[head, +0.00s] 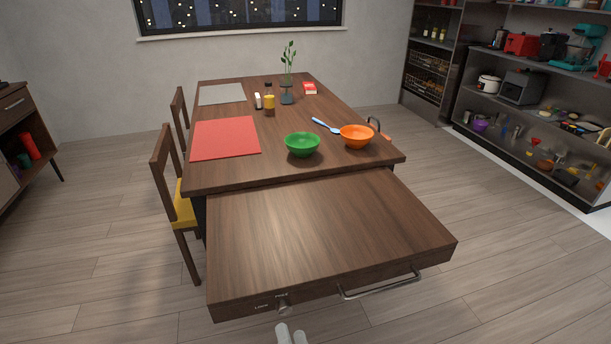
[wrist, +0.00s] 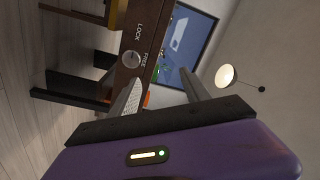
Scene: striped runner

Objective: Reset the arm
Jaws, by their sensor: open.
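My gripper (wrist: 160,92) is open in the wrist view, its two pale fingers apart with nothing held between them. Pale rounded parts of my arm show at the bottom edge of the head view, just in front of the table's near edge. The wrist view is tilted sideways and shows the table's front edge with a round knob (wrist: 131,59) marked LOCK and FREE, beyond the fingers. The same knob (head: 283,305) is on the front of the wooden leaf (head: 320,230) in the head view. The gripper appears apart from the knob.
A metal handle bar (head: 380,286) runs along the leaf's front, right of the knob. The leaf is bare. The table behind holds a green bowl (head: 302,145), an orange bowl (head: 357,136), a red mat (head: 224,138) and a plant vase (head: 287,94). Chairs (head: 175,190) stand at left.

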